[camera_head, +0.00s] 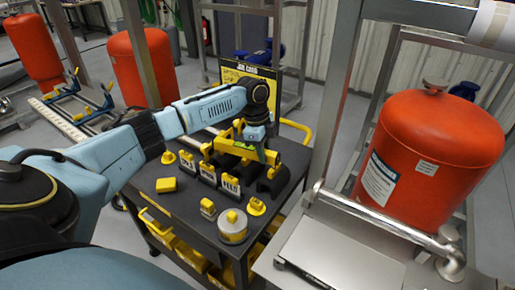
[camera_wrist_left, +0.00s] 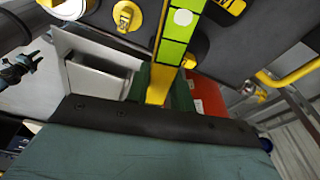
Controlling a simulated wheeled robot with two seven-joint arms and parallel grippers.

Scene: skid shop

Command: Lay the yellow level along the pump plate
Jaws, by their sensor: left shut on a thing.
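The yellow level (camera_head: 232,146) is held above the dark cart top in the head view. In the left wrist view the level (camera_wrist_left: 178,32) runs away from between the fingers and shows bright green sections and a white round spot. My left gripper (camera_head: 263,153) is shut on it, and its dark green fingers (camera_wrist_left: 167,88) lie on both sides of the yellow bar. A flat grey plate (camera_head: 340,250), seemingly the pump plate, is on the skid at the lower right, apart from the level. My right gripper is in neither view.
The cart top (camera_head: 180,208) carries black holders, labelled blocks, yellow-topped pieces and a round tin (camera_head: 233,228). A silver pipe (camera_head: 385,226) crosses behind the plate, beside a large red tank (camera_head: 432,150). A frame post (camera_head: 338,90) stands between cart and tank.

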